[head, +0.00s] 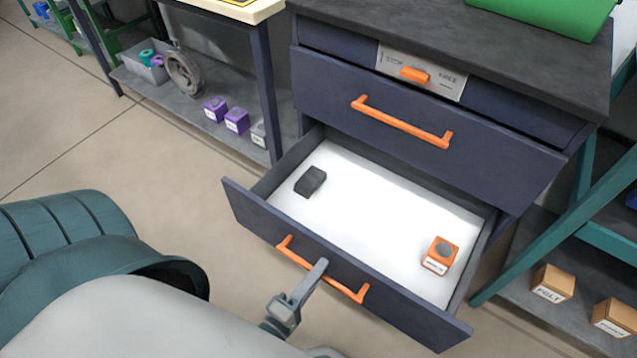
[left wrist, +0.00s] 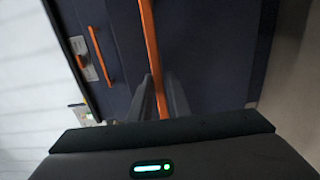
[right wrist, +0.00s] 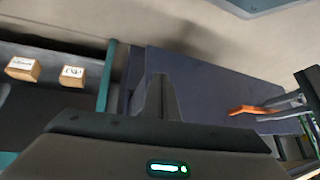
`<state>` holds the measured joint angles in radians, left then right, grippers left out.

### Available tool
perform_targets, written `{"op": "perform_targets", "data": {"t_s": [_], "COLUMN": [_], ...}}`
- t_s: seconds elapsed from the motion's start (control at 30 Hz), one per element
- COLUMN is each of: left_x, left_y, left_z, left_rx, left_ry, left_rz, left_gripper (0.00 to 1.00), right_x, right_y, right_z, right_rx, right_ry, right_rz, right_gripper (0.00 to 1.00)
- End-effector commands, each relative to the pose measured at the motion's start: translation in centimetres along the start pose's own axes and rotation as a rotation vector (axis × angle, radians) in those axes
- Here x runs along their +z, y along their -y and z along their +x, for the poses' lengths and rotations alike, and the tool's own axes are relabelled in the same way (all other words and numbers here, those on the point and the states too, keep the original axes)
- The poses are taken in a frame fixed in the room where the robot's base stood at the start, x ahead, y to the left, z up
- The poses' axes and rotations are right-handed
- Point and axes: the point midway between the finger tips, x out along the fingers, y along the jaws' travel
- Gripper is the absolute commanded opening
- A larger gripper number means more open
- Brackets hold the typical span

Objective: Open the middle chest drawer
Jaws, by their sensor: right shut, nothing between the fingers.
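My left gripper (head: 316,270) is at that open drawer's orange handle (head: 350,293). In the left wrist view, its fingers (left wrist: 165,95) lie on both sides of the handle (left wrist: 152,45), close against it. My right gripper (right wrist: 162,100) is shut and empty; in its view the handle (right wrist: 255,110) and my left gripper appear at right. I cannot tell whether another drawer lies below.
Inside the open drawer are a black block (head: 310,181) and an orange box (head: 440,255). A labelled plate (head: 421,72) with a small orange handle is above. Shelving with cartons (head: 553,283) stands right; a shelf with purple boxes (head: 237,120) stands left. Floor at left is clear.

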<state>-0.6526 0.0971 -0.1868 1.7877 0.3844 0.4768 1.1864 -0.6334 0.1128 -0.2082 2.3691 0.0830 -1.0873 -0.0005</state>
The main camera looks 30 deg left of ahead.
Motion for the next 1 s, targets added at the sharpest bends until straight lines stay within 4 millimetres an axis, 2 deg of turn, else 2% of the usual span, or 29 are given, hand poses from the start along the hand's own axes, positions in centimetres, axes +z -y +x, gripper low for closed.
{"op": "perform_targets", "data": {"t_s": [0.67,0.87,1.0], "left_x": [0.0,0.0,0.0], "left_y": [0.0,0.1,0.1], "left_z": [-0.5,-2.5,-4.8], "left_rx": [0.000,-0.002,-0.004], "left_ry": [0.000,0.000,0.001], "left_rz": [-0.001,-0.002,-0.002], "left_gripper": [0.30,0.30,0.30], "right_x": [0.0,0.0,0.0], "right_y": [0.0,0.0,0.0], "right_z": [0.0,0.0,0.0], "right_rx": [0.000,0.000,0.000], "right_ry": [0.000,-0.001,-0.002], "right_rz": [0.000,0.000,0.000], "right_gripper": [0.00,0.00,0.00]}}
